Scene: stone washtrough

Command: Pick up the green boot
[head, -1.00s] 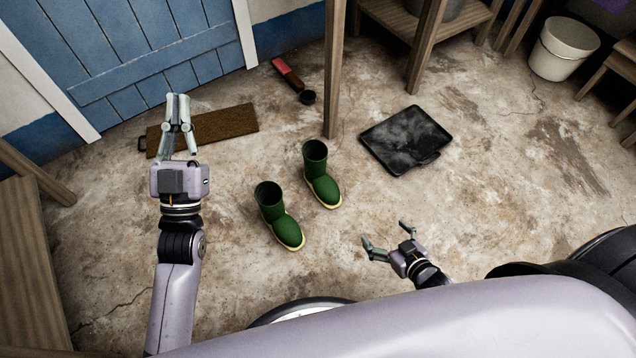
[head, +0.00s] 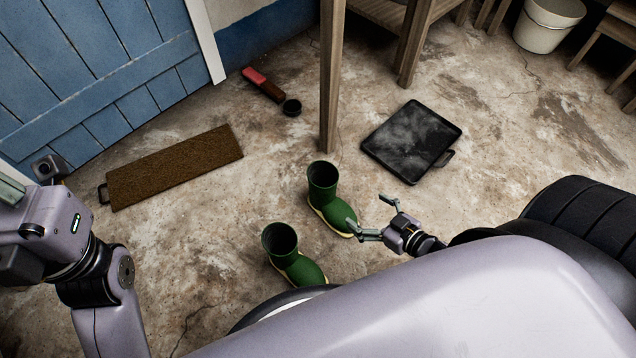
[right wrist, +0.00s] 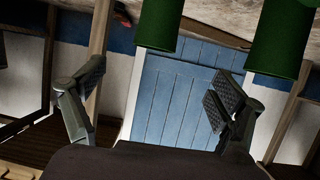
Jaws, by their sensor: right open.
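Two green rubber boots with pale soles stand upright on the stone floor. The farther green boot (head: 322,185) has its toe beside my right gripper. The nearer green boot (head: 282,245) stands lower left, its toe end partly hidden by my body. My right gripper (head: 367,214) is open and empty, low beside the farther boot's toe; I cannot tell if a finger touches it. In the right wrist view, both boots, one left (right wrist: 160,22) and one right (right wrist: 280,38), hang from the top edge beyond the spread fingers (right wrist: 155,92). My left gripper (head: 12,190) is mostly cut off at the left edge.
A brown mat or board (head: 175,168) lies by the blue door (head: 90,70). A red-and-brown brush-like object (head: 265,85) and a dark tray (head: 412,140) lie on the floor. A wooden post (head: 331,80) rises behind the boots. A pale bucket (head: 548,25) stands far right.

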